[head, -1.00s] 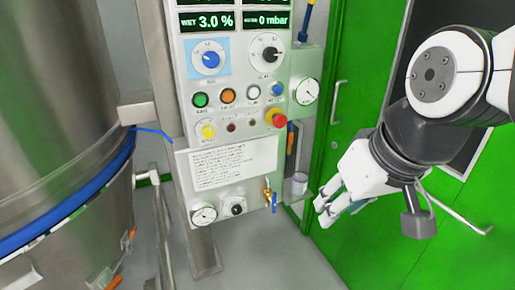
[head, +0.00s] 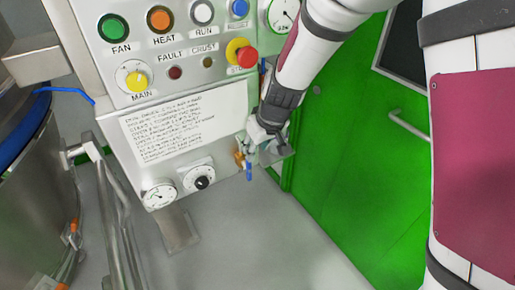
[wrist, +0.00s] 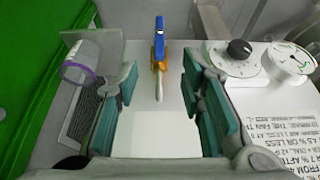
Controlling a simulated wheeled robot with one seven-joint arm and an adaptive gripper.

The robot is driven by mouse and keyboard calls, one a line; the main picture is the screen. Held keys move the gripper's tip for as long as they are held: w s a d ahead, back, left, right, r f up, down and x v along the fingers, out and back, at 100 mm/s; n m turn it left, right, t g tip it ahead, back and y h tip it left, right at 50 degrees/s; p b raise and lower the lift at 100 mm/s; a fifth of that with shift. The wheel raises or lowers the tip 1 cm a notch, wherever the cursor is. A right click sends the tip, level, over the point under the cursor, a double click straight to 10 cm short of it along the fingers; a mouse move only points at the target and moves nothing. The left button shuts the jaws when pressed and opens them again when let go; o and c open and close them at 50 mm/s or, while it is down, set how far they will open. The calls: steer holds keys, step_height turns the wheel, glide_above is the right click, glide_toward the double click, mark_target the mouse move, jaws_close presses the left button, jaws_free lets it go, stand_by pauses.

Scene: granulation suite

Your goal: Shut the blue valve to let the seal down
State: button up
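The blue valve (head: 249,172) is a small brass valve with a blue lever, low on the right edge of the control panel. In the head view its lever hangs downward. In the wrist view the blue lever (wrist: 159,36) shows ahead, centred between my fingers, with the brass body (wrist: 158,58) and a pale stem nearer to me. My gripper (wrist: 160,100) is open, with teal pads on both sides and nothing between them. In the head view my gripper (head: 268,146) is close beside the valve, partly hidden by my wrist. The fingers look apart from the lever.
A gauge (head: 159,195) and a black knob (head: 202,183) sit left of the valve, below a printed sheet (head: 185,125). A red stop button (head: 247,57) is above. The green door (head: 340,150) is at right.

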mark_target(250, 164)
steer(key=b+x, duration=0.3)
steer(key=x, duration=1)
steer(key=shift+w+f, duration=0.15)
steer(key=shift+f, duration=0.2)
jaws_close()
